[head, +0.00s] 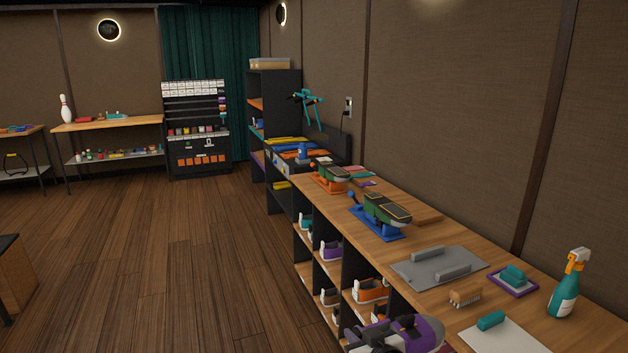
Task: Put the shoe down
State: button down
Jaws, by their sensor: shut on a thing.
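A purple and grey shoe (428,330) shows at the bottom edge of the head view, in front of the shelf unit and beside the counter's near edge. My gripper (382,338), dark and partly cut off by the picture's edge, is shut on it. The shoe's lower part is out of view. To its upper right, a flat grey plate (410,267) with two raised grey bars lies on the wooden counter (345,199), and no shoe is on the plate.
A wooden brush (466,294), a teal block on a pale sheet (505,339), a purple-edged pad (513,283) and a spray bottle (565,287) stand around the plate. Blue (380,216) and orange (329,179) stands are farther back. Shoes (371,290) fill cubbies below. Floor is clear left.

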jog(key=s+a+f+m+h+b, duration=0.1)
jog(key=a+f, duration=0.2)
jog(key=f, duration=0.8)
jog(key=s+a+f+m+h+b, duration=0.1)
jog(key=s+a+f+h, duration=0.1)
jog(key=f, duration=0.8)
jog(key=s+a+f+m+t+h+b, duration=0.1)
jog(key=a+f, duration=0.3)
jog(key=f, duration=0.7)
jog(key=shift+s+a+f+m+h+b, duration=0.2)
jog(key=shift+f+m+h+b, duration=0.1)
jog(key=shift+m+h+b, duration=0.25)
jog(key=shift+s, duration=0.1)
